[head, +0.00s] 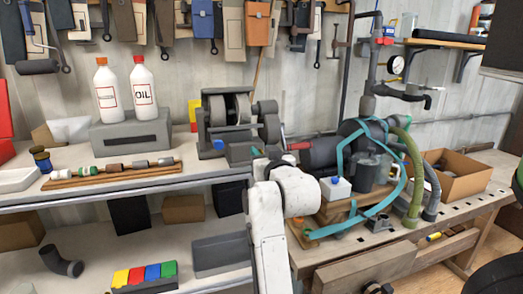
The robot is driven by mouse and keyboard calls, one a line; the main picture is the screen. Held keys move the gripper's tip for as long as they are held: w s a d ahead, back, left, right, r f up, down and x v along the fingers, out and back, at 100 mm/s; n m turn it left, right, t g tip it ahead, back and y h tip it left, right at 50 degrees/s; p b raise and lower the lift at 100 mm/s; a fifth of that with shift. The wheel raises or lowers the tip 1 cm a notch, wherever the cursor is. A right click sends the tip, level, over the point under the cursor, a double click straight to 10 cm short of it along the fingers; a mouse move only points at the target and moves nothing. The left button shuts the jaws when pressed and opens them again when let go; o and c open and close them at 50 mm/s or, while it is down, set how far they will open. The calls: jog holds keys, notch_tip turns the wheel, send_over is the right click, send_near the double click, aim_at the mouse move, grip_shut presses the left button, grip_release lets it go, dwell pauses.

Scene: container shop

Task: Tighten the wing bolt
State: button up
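I cannot make out a wing bolt with certainty. A small dark piece with a knobbed shape (378,223) lies on the workbench (440,227) in front of the pump assembly, too small to identify. Another dark, knob-like part (377,287) shows at the bottom edge, below the bench front, partly cut off. The pump assembly (322,152) stands on a wooden base with teal straps and a green hose around it. My white arm rises at the centre, in front of the left end of the bench. My gripper does not show.
An open cardboard box (465,180) stands at the bench's right. A grey bench grinder (230,117), two white bottles (107,90) and a wooden rack of fittings (110,172) occupy the left shelf. A pipe with a gauge (397,65) rises behind the pump.

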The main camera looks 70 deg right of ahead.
jog(key=shift+w+d, duration=0.25)
jog(key=shift+d, duration=0.1)
grip_shut()
